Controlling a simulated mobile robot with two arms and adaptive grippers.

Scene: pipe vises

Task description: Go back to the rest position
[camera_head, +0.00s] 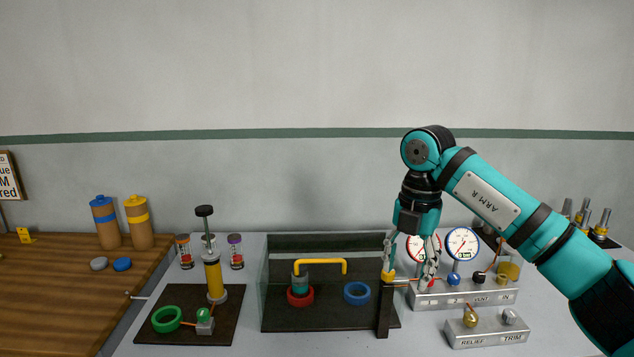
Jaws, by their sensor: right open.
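My right arm (485,200), teal and black and marked "ARM-R", comes in from the right. Its gripper (410,277) points down with its two fingers apart. The fingers hang in front of the gauges and over a black upright post (384,310) at the tank's right front corner. A yellow piece at the post's top is close to the left fingertip; I cannot tell whether they touch. No object shows between the fingers. My left gripper is not in view.
A clear tank (330,322) holds red (300,297) and blue (357,293) rings under a yellow handle (325,261). A valve block (465,294) with gauges stands right, a relief/trim block (487,328) in front. A hand pump (213,278) stands left. The wall above is clear.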

